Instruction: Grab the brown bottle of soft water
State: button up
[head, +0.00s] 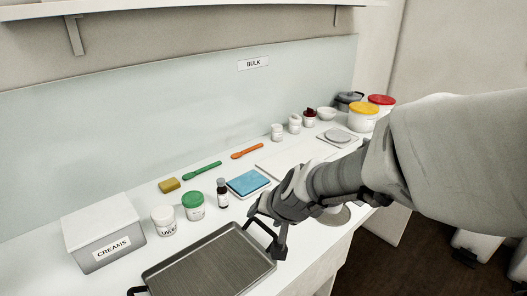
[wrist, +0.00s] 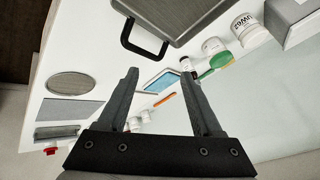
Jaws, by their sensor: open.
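The small brown bottle (head: 222,193) with a dark cap and white label stands upright on the white counter, between a green-lidded jar (head: 193,206) and a blue cloth on a tray (head: 248,183). In the wrist view the bottle (wrist: 187,65) shows small, beyond the right fingertip; its label text is too small to read. My gripper (head: 268,228) is open and empty, to the right of and nearer than the bottle, beside the metal tray's handle. In the wrist view the two fingers (wrist: 160,78) are spread apart and touch no bottle.
A metal tray (head: 210,262) with dark handles lies at the front. A white jar (head: 163,221) and a grey CREAMS box (head: 103,238) stand left. Green (head: 202,170) and orange (head: 247,151) spatulas and a yellow sponge (head: 169,185) lie behind. A shelf (head: 160,8) hangs above.

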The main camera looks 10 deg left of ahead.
jog(key=w+a+f+t+h, duration=0.2)
jog(key=w+a+f+t, duration=0.1)
jog(key=a+f, duration=0.35)
jog(key=n+t+h+b, duration=0.1)
jog(key=t, duration=0.4)
send_near(220, 182)
jog(key=b+x, duration=0.1)
jog(key=x, duration=0.1)
jog(key=b+x, duration=0.1)
jog(key=x, duration=0.1)
jog(key=shift+w+f+b, duration=0.2)
jog(key=shift+f+b, duration=0.2)
jog(key=shift+f, duration=0.1)
jog(key=shift+n, duration=0.3)
jog(key=shift+r+b+x, duration=0.15)
jog(key=shift+b+x, duration=0.1)
jog(key=shift+x, duration=1.35)
jog(key=shift+r+b+x, duration=0.15)
jog(key=shift+b+x, duration=0.1)
jog(key=shift+x, duration=1.35)
jog(key=shift+w, duration=0.1)
jog(key=shift+c, duration=0.2)
grip_shut()
jog(key=shift+r, duration=0.1)
